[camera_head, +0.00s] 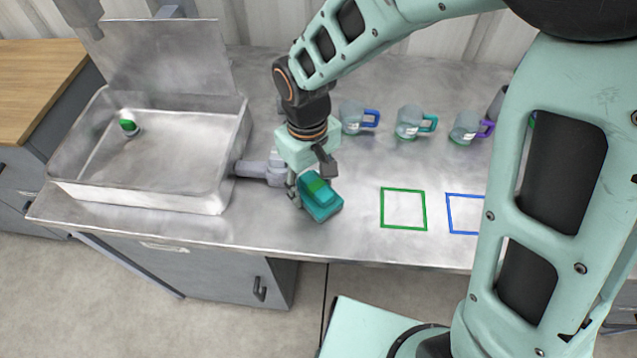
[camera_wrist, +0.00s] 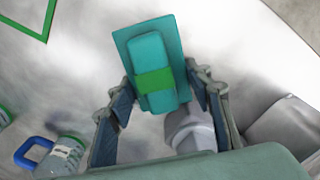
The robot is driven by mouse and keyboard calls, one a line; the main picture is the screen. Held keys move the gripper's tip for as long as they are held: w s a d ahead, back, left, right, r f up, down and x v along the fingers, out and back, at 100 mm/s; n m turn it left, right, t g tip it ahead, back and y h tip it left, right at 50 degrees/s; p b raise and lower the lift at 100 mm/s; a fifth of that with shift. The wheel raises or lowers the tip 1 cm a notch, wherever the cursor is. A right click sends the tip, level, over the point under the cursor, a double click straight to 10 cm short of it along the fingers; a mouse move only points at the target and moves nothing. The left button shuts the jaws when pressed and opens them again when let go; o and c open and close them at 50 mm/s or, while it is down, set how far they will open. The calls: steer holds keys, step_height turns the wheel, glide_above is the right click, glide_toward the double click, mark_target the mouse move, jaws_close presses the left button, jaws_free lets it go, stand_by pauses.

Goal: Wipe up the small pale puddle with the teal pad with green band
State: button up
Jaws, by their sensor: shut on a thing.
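The teal pad with a green band (camera_head: 322,203) is at the front of the metal worktop, under my gripper (camera_head: 304,190). In the wrist view the teal pad (camera_wrist: 157,70) sits between the two fingers of my gripper (camera_wrist: 163,92), with its green band across the raised grip block. My gripper is shut on this block. The pad is close over the worktop; I cannot tell whether it touches. I cannot make out the small pale puddle in either view; the pad, arm or glare on the metal may hide it.
Several mugs, one blue-handled (camera_head: 352,117), stand behind. A green outlined square (camera_head: 404,190) and a blue one (camera_head: 463,194) lie right.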

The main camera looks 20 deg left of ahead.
mark_target(351, 196)
steer(key=shift+a+r, duration=0.25)
steer(key=shift+a, duration=0.8)
steer(key=shift+w+d, duration=0.2)
steer(key=shift+d, duration=0.3)
steer(key=shift+w+d, duration=0.2)
steer(key=shift+d, duration=0.3)
steer(key=shift+w+d+f+p, duration=0.1)
steer(key=shift+w+d+p, duration=0.05)
steer(key=shift+d, duration=0.65)
steer(key=shift+w+d+f+p, duration=0.1)
steer(key=shift+d+f, duration=0.05)
steer(key=shift+d, duration=0.7)
steer(key=shift+w+d+f+p, duration=0.1)
steer(key=shift+w+d+p, duration=0.05)
steer(key=shift+d, duration=0.65)
steer(key=shift+w+d+r+p, duration=0.1)
steer(key=shift+w+d+p, duration=0.1)
steer(key=shift+d, duration=0.6)
steer(key=shift+w+d+p, duration=0.2)
steer(key=shift+d, duration=0.6)
steer(key=shift+a+r+p, duration=0.1)
steer(key=shift+r+p, duration=2.4)
steer(key=shift+r, duration=0.55)
steer(key=shift+r, duration=0.1)
